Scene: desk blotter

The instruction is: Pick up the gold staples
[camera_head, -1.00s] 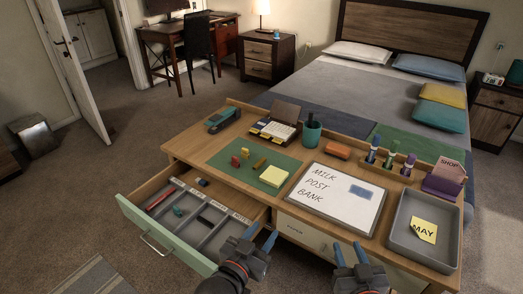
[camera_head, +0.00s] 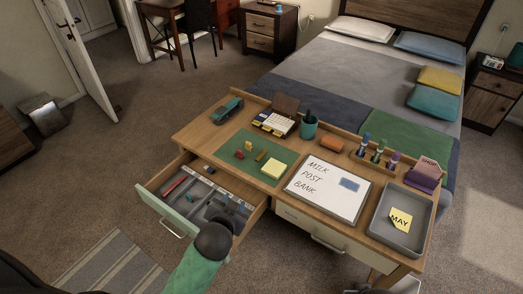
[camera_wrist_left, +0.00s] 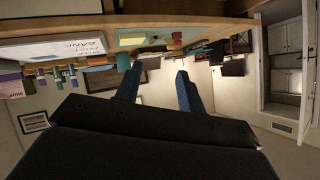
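The gold staples (camera_head: 262,155) look like a small brownish-gold bar lying on the green blotter (camera_head: 238,170), to the right of small red and yellow items. My left gripper (camera_head: 230,205) is over the open drawer, in front of the blotter and apart from the staples. In the left wrist view its two blue fingers (camera_wrist_left: 157,85) are spread with nothing between them. My right gripper's fingers are not visible; only an unclear dark bit shows at the bottom edge of the head view.
The open drawer (camera_head: 168,212) holds small items in compartments. A yellow note pad (camera_head: 273,168) is just right of the staples.

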